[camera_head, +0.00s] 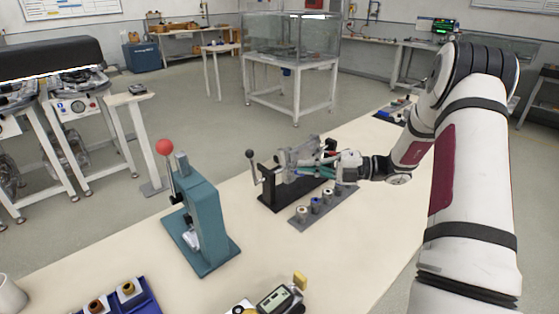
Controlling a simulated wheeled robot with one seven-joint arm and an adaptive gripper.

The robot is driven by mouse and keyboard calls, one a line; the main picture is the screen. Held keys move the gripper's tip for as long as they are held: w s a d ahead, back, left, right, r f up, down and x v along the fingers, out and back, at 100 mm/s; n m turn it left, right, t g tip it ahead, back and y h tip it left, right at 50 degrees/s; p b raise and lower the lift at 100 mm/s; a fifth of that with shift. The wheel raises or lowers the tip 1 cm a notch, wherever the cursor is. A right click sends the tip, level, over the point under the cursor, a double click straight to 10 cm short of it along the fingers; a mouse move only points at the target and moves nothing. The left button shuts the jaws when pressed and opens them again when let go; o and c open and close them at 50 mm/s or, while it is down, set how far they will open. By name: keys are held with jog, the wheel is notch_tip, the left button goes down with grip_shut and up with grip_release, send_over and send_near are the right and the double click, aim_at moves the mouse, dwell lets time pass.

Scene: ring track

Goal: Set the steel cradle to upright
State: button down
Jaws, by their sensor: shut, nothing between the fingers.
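The steel cradle (297,154) is a grey metal part on a black stand (283,198), near the middle of the bench. It looks tilted, but its exact angle is hard to tell at this size. A lever with a black ball knob (250,153) stands at its left side. My gripper (332,172) reaches in from the right, close against the cradle's right side. Its fingers are shut with nothing held. I cannot tell whether they touch the cradle, as the parts overlap.
A grey strip with several small round parts (316,206) lies in front of the stand. A teal press (208,222) with a red ball lever stands to the left. A blue tray (143,299) and a gauge (280,300) lie at the front. Bare bench (375,225) lies to the right.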

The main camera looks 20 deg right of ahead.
jog(key=w+d+x, duration=0.1)
jog(key=w+x, duration=0.1)
jog(key=x, duration=1)
jog(key=shift+w+p, duration=0.35)
jog(key=shift+p, duration=0.1)
jog(key=shift+a+r, duration=0.1)
jog(key=shift+a, duration=0.05)
jog(key=shift+w, duration=0.1)
